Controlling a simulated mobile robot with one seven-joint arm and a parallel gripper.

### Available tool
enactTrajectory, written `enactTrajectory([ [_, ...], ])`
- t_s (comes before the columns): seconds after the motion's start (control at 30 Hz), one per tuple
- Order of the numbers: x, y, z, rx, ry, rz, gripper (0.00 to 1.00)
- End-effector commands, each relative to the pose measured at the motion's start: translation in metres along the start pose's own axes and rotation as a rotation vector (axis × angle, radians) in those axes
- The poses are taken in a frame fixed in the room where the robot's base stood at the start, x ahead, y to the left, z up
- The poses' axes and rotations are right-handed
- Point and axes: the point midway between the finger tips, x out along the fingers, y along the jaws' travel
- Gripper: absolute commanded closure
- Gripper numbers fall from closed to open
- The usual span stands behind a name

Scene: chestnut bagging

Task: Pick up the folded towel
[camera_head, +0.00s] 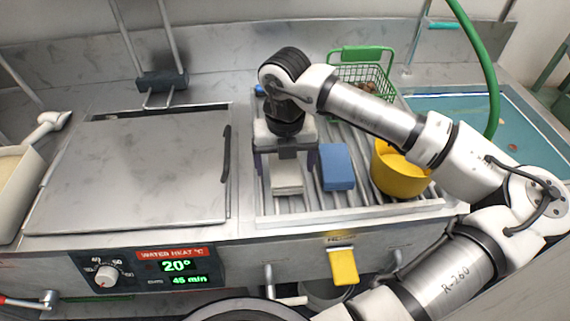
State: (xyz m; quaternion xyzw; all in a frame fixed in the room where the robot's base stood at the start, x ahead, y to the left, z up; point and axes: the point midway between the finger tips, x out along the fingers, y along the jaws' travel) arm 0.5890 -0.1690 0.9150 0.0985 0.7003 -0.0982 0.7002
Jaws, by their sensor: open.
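A folded towel, pale grey-beige and layered (287,180), lies on the slatted metal drain rack. My gripper (286,168) points down over it, with one dark finger on each side of the towel's far part. The fingers stand apart and the gripper is open. The gripper body hides the towel's far edge. I cannot tell whether the fingers touch the towel.
A blue folded cloth or block (338,167) lies just right of the towel. A yellow bucket (400,172) stands further right, and a green basket (361,66) behind. The rack (345,210) has a raised front edge. A metal lid (130,170) covers the left.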

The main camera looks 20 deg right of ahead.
Motion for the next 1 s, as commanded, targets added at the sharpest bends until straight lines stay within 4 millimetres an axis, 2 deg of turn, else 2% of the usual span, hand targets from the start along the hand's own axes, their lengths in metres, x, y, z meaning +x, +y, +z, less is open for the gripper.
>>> enactTrajectory([
  [0.27, 0.004, 0.0001, -0.0001, 0.0, -0.001, 0.0, 0.15],
  [0.67, 0.0035, 0.0001, 0.0001, 0.0, -0.001, 0.0, 0.67],
  [1.0, -0.0018, -0.0002, 0.0006, 0.001, -0.002, -0.001, 0.67],
])
